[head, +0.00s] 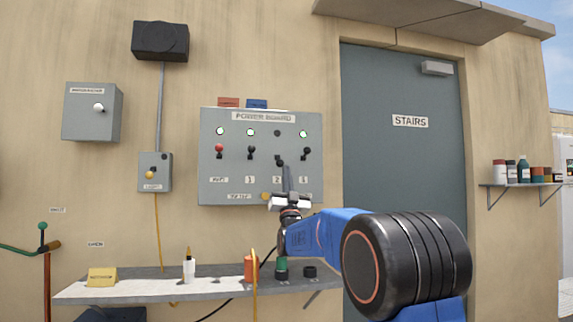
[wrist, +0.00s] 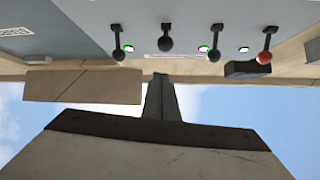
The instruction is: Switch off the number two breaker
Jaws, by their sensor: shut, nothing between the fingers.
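The grey power board (head: 210,165) is on the wall, with a red-knobbed lever (head: 219,148) and three black-knobbed levers. The number two breaker lever (head: 280,161) sits lower than the levers on either side, and the lamp above it (head: 277,133) is dark. In the wrist view, which is upside down, its knob (wrist: 166,45) is the middle black one. My gripper (head: 286,168) is shut and empty, its tips just below the number two lever; it also shows in the wrist view (wrist: 160,78). I cannot tell whether it touches the lever.
The number one lever (head: 251,152) and number three lever (head: 306,153) stand close on either side, with lit lamps above. A shelf (head: 130,288) below holds bottles and small items. A light switch box (head: 154,172) is to the left, a stairs door (head: 410,170) to the right.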

